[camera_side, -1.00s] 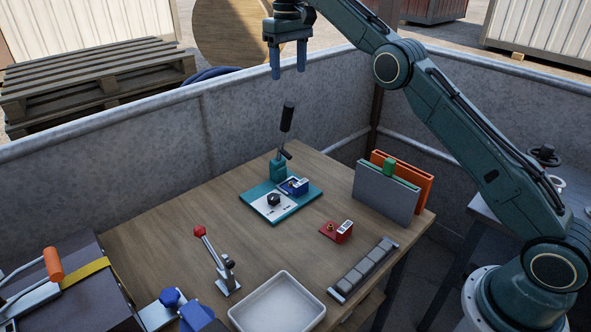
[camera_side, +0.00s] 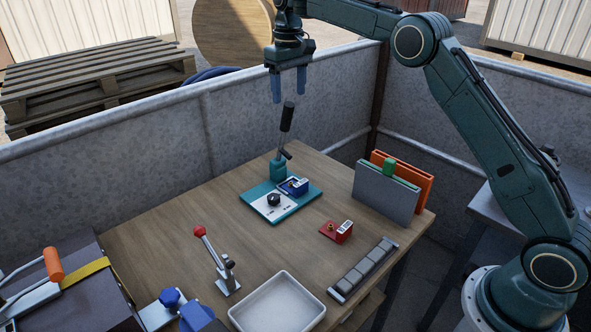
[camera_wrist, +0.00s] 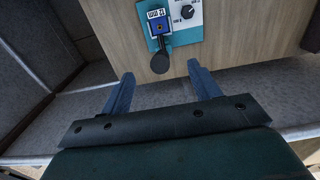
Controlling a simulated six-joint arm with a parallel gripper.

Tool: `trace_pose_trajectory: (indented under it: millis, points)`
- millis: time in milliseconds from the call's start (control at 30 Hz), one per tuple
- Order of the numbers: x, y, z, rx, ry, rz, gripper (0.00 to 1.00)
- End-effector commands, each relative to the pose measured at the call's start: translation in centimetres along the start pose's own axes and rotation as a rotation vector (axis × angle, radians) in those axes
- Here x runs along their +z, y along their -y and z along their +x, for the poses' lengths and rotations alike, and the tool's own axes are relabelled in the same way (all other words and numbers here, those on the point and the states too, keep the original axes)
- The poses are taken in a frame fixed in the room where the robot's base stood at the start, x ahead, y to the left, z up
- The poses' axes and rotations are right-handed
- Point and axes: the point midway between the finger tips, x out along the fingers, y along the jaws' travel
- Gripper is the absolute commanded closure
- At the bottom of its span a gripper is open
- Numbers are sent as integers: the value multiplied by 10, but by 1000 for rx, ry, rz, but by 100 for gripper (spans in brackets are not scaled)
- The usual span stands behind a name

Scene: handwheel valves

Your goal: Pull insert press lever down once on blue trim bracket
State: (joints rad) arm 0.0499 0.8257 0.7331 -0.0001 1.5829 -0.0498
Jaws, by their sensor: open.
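The insert press has a teal base plate (camera_side: 293,212) with a white panel and black knob (camera_side: 274,199). Its lever (camera_side: 287,117) stands up, nearly upright, with a black grip on top. The blue trim bracket (camera_side: 294,186) sits on the press at the foot of the lever; it also shows in the wrist view (camera_wrist: 158,23). My gripper (camera_side: 289,99) is open and empty, its fingertips just above or around the top of the lever grip. In the wrist view the round grip end (camera_wrist: 160,63) lies ahead of and between the open fingers (camera_wrist: 160,68). No contact is visible.
A red bracket (camera_side: 337,231) lies on the wooden table to the right. A red-knobbed lever (camera_side: 214,255), a white tray (camera_side: 277,305) and a grey block rail (camera_side: 363,269) are at the front. Upright grey and orange panels (camera_side: 386,192) stand at right. A grey wall (camera_side: 130,160) runs behind.

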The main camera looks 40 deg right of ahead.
Motion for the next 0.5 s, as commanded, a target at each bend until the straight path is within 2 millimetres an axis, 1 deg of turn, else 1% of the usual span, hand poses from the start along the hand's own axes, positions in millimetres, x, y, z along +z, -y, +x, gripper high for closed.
trace_pose_trajectory:
  millis: [267,500]
  points:
    - [0,0,24,0,1,0,38]
    - [0,0,25,0,0,0,38]
